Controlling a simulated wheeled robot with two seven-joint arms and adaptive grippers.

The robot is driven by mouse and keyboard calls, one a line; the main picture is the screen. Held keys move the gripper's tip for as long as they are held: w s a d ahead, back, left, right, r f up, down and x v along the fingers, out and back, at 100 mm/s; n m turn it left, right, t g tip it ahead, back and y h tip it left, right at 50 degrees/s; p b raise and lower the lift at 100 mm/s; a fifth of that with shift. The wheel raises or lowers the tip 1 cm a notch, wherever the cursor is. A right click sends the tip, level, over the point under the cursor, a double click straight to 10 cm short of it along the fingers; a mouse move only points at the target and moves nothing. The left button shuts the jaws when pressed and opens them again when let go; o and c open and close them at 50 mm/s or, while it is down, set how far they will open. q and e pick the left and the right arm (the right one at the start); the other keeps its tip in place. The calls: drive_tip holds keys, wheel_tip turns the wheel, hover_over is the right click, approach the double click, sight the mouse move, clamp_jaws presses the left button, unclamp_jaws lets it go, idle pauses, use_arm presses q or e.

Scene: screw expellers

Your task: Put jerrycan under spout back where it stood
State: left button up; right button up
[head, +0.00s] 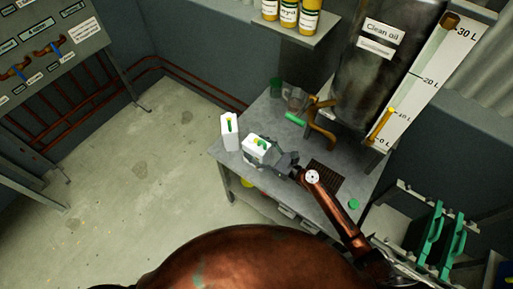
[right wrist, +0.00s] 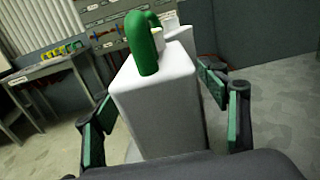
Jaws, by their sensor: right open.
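A white jerrycan (head: 256,151) with a green handle stands on the left part of the metal bench. My right gripper (head: 277,158) is right beside it, with its fingers toward it. In the right wrist view this jerrycan (right wrist: 158,95) stands upright between the spread fingers of the open gripper (right wrist: 165,112); contact with the fingers cannot be told. A second white jerrycan (head: 229,132) stands to its left near the bench's edge and is partly hidden in the wrist view (right wrist: 181,36). The brass spout (head: 322,134) hangs below the clean oil tank (head: 378,75). My left gripper is out of view.
The bench (head: 272,108) carries a dark drain grate (head: 326,172), a green cup (head: 276,86), a clear jug (head: 295,98) and a small green cap (head: 353,204). A shelf (head: 284,31) with bottles hangs behind. Green racked items (head: 440,238) stand at the right. The floor at left is open.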

drive_tip(key=shift+r, duration=0.15)
drive_tip(key=v, duration=1.2)
